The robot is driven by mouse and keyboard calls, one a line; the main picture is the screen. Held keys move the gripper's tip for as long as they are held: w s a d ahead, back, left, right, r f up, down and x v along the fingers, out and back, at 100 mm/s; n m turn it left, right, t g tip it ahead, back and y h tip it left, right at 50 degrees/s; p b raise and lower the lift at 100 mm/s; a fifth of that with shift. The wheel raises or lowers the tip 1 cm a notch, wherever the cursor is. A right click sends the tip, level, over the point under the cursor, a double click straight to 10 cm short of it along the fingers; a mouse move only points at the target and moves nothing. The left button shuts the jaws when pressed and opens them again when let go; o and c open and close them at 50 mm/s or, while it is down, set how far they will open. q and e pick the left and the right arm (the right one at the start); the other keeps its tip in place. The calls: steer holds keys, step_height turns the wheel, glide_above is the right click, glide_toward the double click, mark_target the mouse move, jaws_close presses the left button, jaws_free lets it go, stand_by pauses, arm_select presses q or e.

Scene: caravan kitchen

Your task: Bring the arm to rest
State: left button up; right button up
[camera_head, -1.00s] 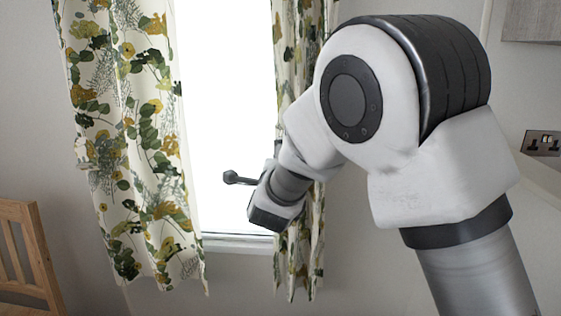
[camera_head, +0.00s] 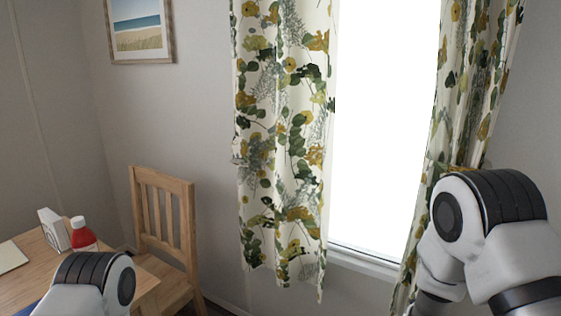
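Parts of both my arms show in the head view, one at the bottom left and one at the lower right. The right arm is bent in front of the right edge of the window. The left arm shows only its upper joint, in front of the table. Neither gripper can be seen; both lie outside the picture or are hidden behind the arm links.
Floral curtains (camera_head: 283,150) hang on both sides of the bright window (camera_head: 385,130). A framed picture (camera_head: 140,30) hangs on the wall.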

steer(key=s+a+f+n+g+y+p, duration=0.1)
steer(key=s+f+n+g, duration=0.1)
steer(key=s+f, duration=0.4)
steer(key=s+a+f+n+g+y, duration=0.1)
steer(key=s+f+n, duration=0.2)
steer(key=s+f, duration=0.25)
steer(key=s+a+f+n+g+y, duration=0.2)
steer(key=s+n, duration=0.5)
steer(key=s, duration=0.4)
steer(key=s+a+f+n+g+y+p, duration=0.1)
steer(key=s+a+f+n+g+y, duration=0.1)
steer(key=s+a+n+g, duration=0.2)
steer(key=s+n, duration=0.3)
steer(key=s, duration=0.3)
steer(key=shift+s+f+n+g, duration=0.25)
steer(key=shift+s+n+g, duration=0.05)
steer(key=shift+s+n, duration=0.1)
